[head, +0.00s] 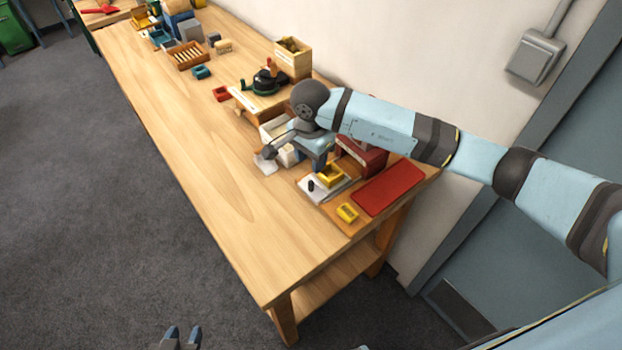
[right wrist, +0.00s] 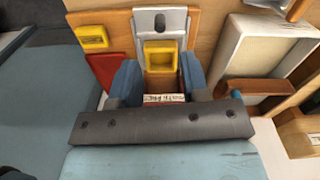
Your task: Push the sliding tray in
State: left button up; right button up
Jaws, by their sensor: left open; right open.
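A pale flat tray (head: 318,190) with a dark knob (head: 311,185) and a yellow open box (head: 330,175) on it lies near the table's right end; I take it as the sliding tray. In the right wrist view, the tray (right wrist: 146,18), knob (right wrist: 160,22) and yellow box (right wrist: 160,56) are beyond my fingers. My right gripper (head: 318,162) is open above and just behind the yellow box. In the right wrist view, a lettered block (right wrist: 163,99) shows between its fingers (right wrist: 160,85); contact cannot be told. My left gripper (head: 182,338) is open, low at the bottom edge, off the table.
A red mat (head: 388,187) and a small yellow block (head: 347,212) lie right of the tray. A white open box (right wrist: 255,52) stands close right of my fingers in the right wrist view. The table's front (head: 215,180) is clear; the wall runs behind.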

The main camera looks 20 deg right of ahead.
aim_at(311, 182)
notch_tip(311, 182, down, 9)
jog(key=shift+r+p, duration=0.15)
jog(key=shift+p, duration=0.45)
